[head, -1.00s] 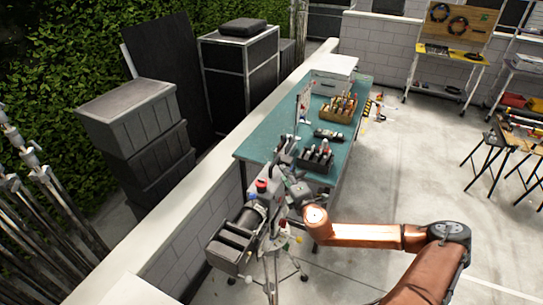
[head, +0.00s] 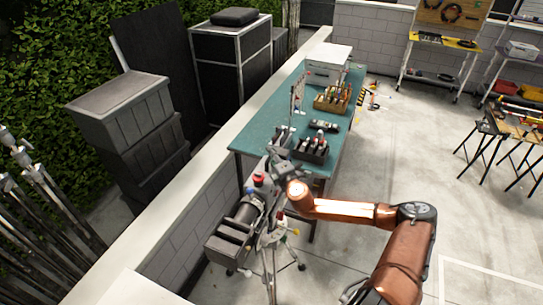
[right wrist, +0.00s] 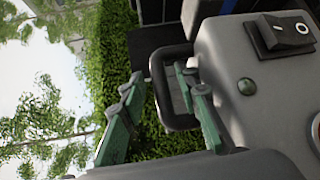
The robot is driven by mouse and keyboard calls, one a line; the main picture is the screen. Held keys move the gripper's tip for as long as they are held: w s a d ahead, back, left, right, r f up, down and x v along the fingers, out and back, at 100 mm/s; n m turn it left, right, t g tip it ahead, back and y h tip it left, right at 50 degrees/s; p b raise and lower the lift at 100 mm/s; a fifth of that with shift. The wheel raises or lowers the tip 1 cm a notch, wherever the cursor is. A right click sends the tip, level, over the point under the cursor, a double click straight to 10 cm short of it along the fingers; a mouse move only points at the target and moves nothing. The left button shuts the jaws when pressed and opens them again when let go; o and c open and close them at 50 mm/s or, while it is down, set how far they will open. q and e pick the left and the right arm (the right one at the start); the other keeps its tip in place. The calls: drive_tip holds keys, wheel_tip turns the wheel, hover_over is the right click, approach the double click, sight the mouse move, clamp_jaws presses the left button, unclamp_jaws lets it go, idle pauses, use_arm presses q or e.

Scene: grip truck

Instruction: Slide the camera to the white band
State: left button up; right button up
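The grey and black camera (head: 240,222) stands on a tripod (head: 272,262) at lower centre in the head view, beside the low wall. My right gripper (head: 280,168) is at the upper side of the camera rig. In the right wrist view, the green fingers of my right gripper (right wrist: 160,80) are spread apart. A dark loop handle (right wrist: 160,95) on the grey camera body (right wrist: 245,55) lies at the gap between them. I cannot tell whether a finger touches the handle. I cannot make out the white band. My left gripper is not in view.
A teal workbench (head: 272,118) with a bottle crate (head: 332,99) and a black bottle holder (head: 311,150) stands behind the camera. A white-topped wall (head: 200,160) runs along its left. Grey cases (head: 125,115) are beyond the wall.

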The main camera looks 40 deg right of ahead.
drive_tip(key=shift+w+f, duration=0.1)
drive_tip(key=shift+c, duration=0.2)
drive_tip(key=shift+c, duration=0.9)
clamp_jaws()
